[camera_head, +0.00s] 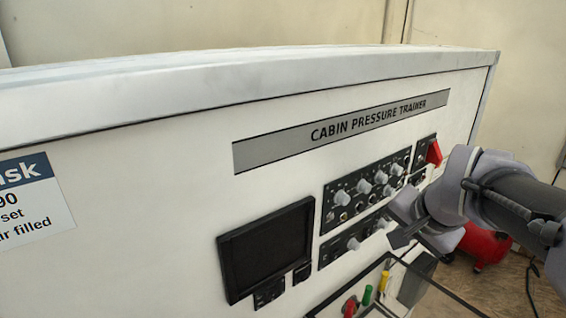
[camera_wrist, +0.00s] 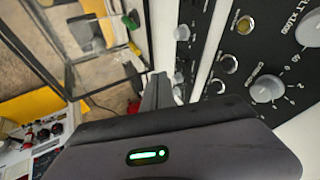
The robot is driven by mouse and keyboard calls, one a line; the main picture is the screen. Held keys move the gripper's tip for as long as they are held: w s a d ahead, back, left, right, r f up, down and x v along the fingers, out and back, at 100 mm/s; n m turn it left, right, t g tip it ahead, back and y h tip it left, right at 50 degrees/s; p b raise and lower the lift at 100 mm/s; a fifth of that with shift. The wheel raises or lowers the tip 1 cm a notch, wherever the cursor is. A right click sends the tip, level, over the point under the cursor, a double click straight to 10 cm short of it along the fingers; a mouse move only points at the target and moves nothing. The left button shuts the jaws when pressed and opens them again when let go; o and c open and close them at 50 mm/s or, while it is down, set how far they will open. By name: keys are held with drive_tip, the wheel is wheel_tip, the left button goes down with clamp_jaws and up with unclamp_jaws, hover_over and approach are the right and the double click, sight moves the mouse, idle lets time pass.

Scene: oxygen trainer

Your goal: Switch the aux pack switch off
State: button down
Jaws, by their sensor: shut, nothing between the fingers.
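My gripper (camera_head: 400,236) is shut and empty, close in front of the white trainer face at the right end of the lower black control strip (camera_head: 350,243). In the wrist view its closed fingers (camera_wrist: 157,92) point along the panel, beside a row of knobs and small round fittings. The upper black knob panel (camera_head: 342,213) is just above and left of the gripper. I cannot tell which control is the aux pack switch, as its label is not readable. My gripper and wrist hide part of the panel's right side.
A dark screen (camera_head: 266,250) is set left of the strips. A red part (camera_head: 434,152) sits on the small panel at upper right. Below are a red knob (camera_head: 350,307) and green and yellow pieces. A red object (camera_head: 484,247) stands on the floor behind my arm.

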sight(368, 233)
drive_tip(key=w+a+f, duration=0.1)
drive_tip(key=w+f, duration=0.1)
drive_tip(key=w, duration=0.4)
drive_tip(key=shift+a+f, duration=0.4)
idle(0.8)
drive_tip(key=shift+s, duration=0.1)
